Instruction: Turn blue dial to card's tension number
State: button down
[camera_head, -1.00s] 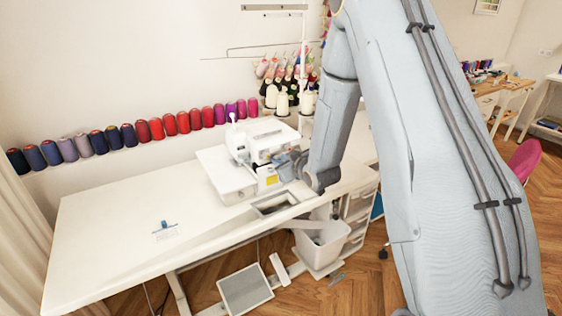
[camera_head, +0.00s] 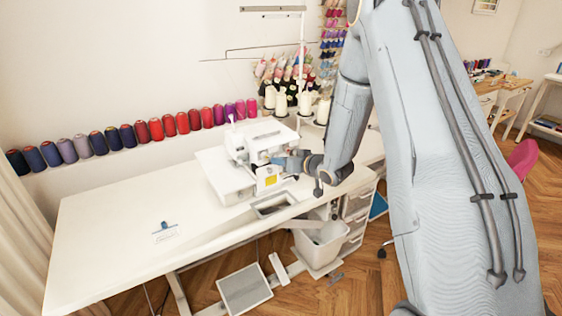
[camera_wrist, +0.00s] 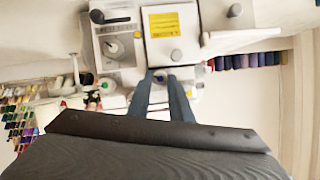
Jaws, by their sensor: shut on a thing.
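The white sewing machine (camera_head: 240,160) stands on the table, and my gripper (camera_head: 277,161) reaches its front from the right. In the wrist view, the two fingers of my gripper (camera_wrist: 160,76) are shut on a small dial at the machine's front. I take it as the blue dial; the fingers cover most of it, and its colour and numbers cannot be read. Other round knobs (camera_wrist: 109,85) sit beside it to the left. A small white card (camera_head: 165,235) with a blue clip stands on the left part of the table; its writing is too small to read.
The white table (camera_head: 110,225) is clear around the card. Thread cones (camera_head: 281,104) stand behind the machine, and a row of spools (camera_head: 140,132) lines the wall. A white bin (camera_head: 322,244) hangs below the table's right side.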

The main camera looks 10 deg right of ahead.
dwell(0.4)
jog(key=c, duration=1.6)
grip_release()
jog(key=b+v, duration=0.2)
jog(key=v, duration=0.5)
jog(key=shift+s+d+r, duration=0.15)
jog(key=shift+s, duration=0.2)
jog(key=s+a+g+h, duration=0.1)
jog(key=s+g+h, duration=0.1)
jog(key=s, duration=0.7)
jog(key=s+a+m+g+h, duration=0.1)
jog(key=s+g, duration=0.4)
jog(key=s, duration=0.5)
jog(key=s+a+r+g+h, duration=0.1)
jog(key=s+g, duration=0.3)
jog(key=s, duration=0.6)
jog(key=shift+a+m+h, duration=0.25)
jog(key=shift+m+h, duration=0.05)
jog(key=shift+h, duration=0.5)
